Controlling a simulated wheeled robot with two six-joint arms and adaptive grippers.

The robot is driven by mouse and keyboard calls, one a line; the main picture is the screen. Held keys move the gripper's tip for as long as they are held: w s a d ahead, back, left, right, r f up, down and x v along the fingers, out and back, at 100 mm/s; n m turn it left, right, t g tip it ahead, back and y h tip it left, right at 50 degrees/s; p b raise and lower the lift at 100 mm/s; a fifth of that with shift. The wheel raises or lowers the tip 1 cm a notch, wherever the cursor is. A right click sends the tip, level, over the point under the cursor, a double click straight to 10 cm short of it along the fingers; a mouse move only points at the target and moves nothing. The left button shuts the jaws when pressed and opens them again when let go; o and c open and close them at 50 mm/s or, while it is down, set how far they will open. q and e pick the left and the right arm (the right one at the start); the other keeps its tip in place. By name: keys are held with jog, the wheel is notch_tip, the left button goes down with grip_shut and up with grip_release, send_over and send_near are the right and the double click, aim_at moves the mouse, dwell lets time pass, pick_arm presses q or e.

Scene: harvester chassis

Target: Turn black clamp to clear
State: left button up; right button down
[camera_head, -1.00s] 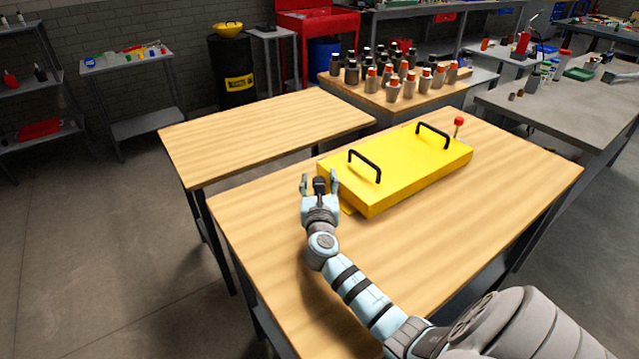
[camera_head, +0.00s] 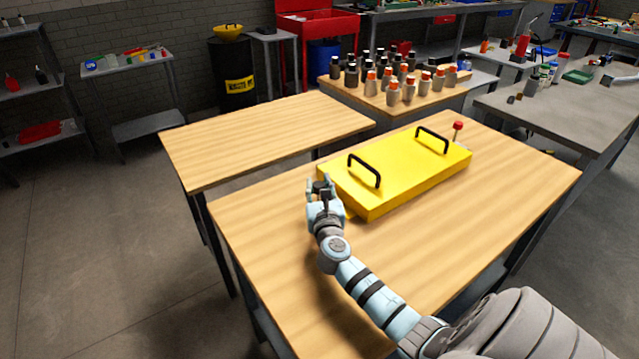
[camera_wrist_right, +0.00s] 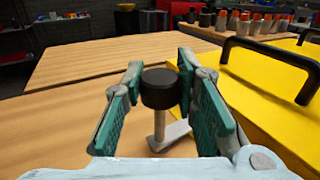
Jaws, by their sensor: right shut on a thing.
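The black clamp (camera_wrist_right: 160,88) has a round black knob on a grey post with a flat metal foot. It stands at the left end of the yellow chassis cover (camera_head: 400,172). In the head view the clamp's knob (camera_head: 321,186) shows between my fingers. My right gripper (camera_head: 321,184) is shut on the knob; in the right wrist view its green finger pads (camera_wrist_right: 160,92) stand on both sides of it. A red-topped clamp (camera_head: 458,127) stands at the far right end of the cover. My left gripper is not in view.
The cover has two black handles, a near one (camera_head: 364,170) and a far one (camera_head: 432,139). Several bottles (camera_head: 394,92) stand on a table behind. The wooden table (camera_head: 270,240) is bare left of the cover, and another bare wooden table (camera_head: 265,138) stands behind it.

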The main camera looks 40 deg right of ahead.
jog(key=shift+r+n+t+y, duration=0.1)
jog(key=shift+n+t+y, duration=0.5)
jog(key=shift+n+y, duration=0.3)
jog(key=n+t+y, duration=0.1)
jog(key=y, duration=0.1)
jog(key=shift+n+y, duration=0.3)
jog(key=shift+y, duration=0.1)
jog(key=n+y+b, duration=0.1)
jog(key=y+b, duration=0.1)
jog(key=b, duration=0.2)
jog(key=n+y+b, duration=0.2)
jog(key=y+b, duration=0.1)
jog(key=b, duration=0.1)
jog(key=n+y+b, duration=0.2)
jog(key=y+b, duration=0.1)
jog(key=b, duration=0.1)
jog(key=shift+f+t+b, duration=0.3)
jog(key=shift+f, duration=0.05)
jog(key=shift+n+y+b, duration=0.3)
jog(key=shift+b, duration=0.1)
jog(key=shift+r+y+b, duration=0.25)
jog(key=shift+y+b, duration=0.05)
jog(key=c, duration=1.3)
grip_release()
jog(key=shift+o, duration=0.3)
